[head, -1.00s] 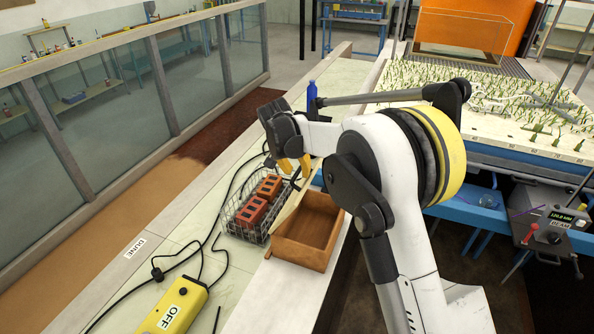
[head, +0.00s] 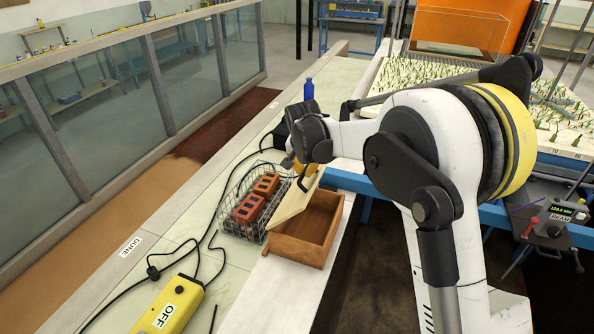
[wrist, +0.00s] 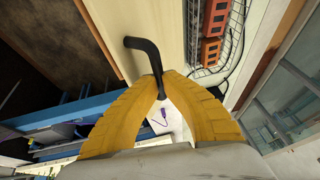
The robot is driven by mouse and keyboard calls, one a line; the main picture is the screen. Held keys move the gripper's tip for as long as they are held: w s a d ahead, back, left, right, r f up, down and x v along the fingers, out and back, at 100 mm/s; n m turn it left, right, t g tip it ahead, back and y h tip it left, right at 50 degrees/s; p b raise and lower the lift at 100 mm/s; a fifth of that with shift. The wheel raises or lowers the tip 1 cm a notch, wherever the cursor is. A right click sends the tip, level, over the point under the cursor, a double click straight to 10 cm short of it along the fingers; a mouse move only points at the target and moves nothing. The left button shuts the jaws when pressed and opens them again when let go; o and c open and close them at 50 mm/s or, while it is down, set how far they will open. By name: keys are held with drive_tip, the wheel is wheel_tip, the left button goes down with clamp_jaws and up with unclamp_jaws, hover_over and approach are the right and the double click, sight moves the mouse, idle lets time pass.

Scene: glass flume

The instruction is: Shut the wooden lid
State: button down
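The wooden box (head: 299,250) stands open on the pale bench ledge, and its inside looks empty. Its pale wooden lid (head: 292,203) is hinged at the box's left edge and leans partly over the opening. My gripper (head: 305,172) is at the lid's upper end. In the wrist view, the yellow fingers of my gripper (wrist: 162,88) close on the lid's black bent handle (wrist: 148,48), and the lid (wrist: 108,25) fills the upper middle. The fingertips hide part of the handle.
A wire basket (head: 226,213) with red bricks (head: 250,208) stands close on the box's left. A blue bottle (head: 308,90) stands behind my gripper. A yellow OFF switch box (head: 170,308) and black cables lie at the front left. The glass flume (head: 110,110) runs along the left.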

drive_tip(key=s+d+f+m+t+y+b, duration=0.1)
drive_tip(key=s+d+f+t+y+b, duration=0.1)
drive_tip(key=d+f+y+b, duration=0.2)
drive_tip(key=d+f+b, duration=0.2)
drive_tip(key=d+b, duration=0.1)
drive_tip(key=shift+s+y, duration=0.25)
drive_tip(key=shift+y, duration=0.15)
drive_tip(key=c, duration=2)
unclamp_jaws()
drive_tip(key=shift+d, duration=0.1)
drive_tip(key=o, duration=0.5)
drive_tip(key=shift+o, duration=0.2)
drive_tip(key=v, duration=1.2)
drive_tip(key=shift+r, duration=0.1)
